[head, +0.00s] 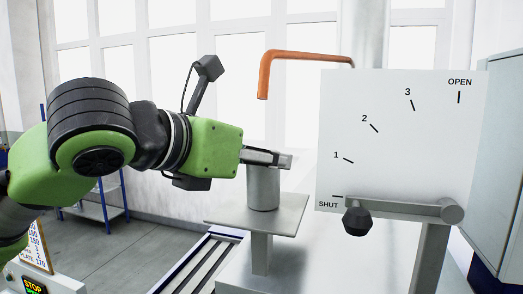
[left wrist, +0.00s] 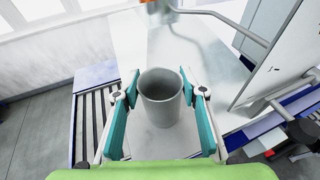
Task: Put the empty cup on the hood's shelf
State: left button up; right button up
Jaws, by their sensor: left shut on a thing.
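The cup (head: 263,188) is a plain grey cylinder, upright on or just above a small square platform (head: 287,215). In the left wrist view the cup (left wrist: 160,108) shows an open top and a grey inside with no contents visible. My left gripper (head: 272,158) is shut on the cup near its rim, with one teal finger on each side in the left wrist view (left wrist: 160,102). My right gripper is in neither view. I cannot make out a hood's shelf for certain.
An orange spout (head: 264,80) hangs above the cup. Right of it stands a white panel (head: 410,130) marked SHUT to OPEN, its lever (head: 400,207) lying at SHUT. A pale cabinet (head: 505,170) is at the far right. A blue-framed rack (head: 95,212) stands at the left.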

pick_arm(q)
jog(key=shift+f, duration=0.15)
jog(key=o, duration=1.2)
jog(key=shift+b+v, duration=2.55)
jog(key=shift+v, duration=3.5)
